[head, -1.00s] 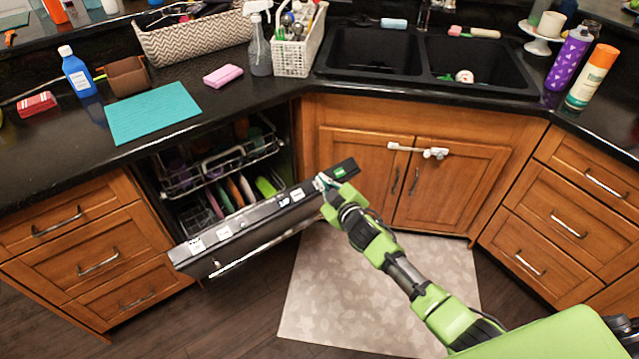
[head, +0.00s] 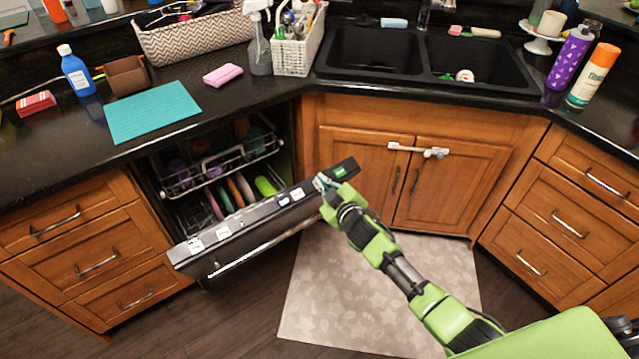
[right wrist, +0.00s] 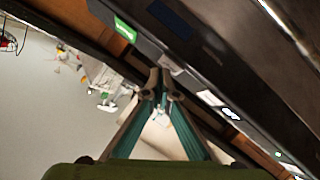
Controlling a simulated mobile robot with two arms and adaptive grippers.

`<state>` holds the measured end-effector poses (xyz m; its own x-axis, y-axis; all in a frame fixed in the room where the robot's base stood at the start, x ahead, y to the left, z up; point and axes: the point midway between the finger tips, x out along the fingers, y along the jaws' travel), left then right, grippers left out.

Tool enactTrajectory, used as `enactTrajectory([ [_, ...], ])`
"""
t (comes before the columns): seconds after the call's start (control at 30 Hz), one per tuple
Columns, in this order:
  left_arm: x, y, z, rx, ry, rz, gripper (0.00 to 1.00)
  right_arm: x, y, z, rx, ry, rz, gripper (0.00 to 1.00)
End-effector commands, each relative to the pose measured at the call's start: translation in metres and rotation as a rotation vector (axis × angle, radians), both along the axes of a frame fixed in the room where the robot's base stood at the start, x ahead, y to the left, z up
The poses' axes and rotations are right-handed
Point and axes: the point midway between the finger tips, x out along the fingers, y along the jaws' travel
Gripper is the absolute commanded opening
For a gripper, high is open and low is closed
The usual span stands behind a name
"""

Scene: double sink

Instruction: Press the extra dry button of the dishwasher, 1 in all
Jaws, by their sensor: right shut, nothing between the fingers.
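The dishwasher door (head: 262,237) stands partly open below the counter on the left, with its control strip along the top edge facing up. Several small white labels or buttons (head: 283,200) and one green one (head: 326,181) sit on the strip. Their text is too small to read, so I cannot tell which is extra dry. My right gripper (head: 320,183) is shut and empty, its tips at the strip's right part beside the green label. In the right wrist view the tips (right wrist: 160,74) are at a pale label (right wrist: 170,63); whether they touch it I cannot tell.
The dish racks (head: 221,166) show behind the door with several coloured dishes. Wooden cabinet doors (head: 450,185) with a white latch (head: 420,151) stand right of the dishwasher. A patterned mat (head: 370,300) lies on the floor below my right arm.

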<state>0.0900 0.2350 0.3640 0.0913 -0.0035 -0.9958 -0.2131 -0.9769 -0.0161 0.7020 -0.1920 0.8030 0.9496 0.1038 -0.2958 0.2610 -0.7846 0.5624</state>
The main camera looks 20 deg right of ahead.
Motion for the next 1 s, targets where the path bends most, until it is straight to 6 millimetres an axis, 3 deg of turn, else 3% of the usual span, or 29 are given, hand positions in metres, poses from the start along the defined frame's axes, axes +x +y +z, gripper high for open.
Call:
enactTrajectory([
  [1.0,0.0001,-0.0001,-0.0067,0.0,0.0,0.0,0.0,0.0031,0.0008,-0.0072,0.0,0.001,-0.001,0.0],
])
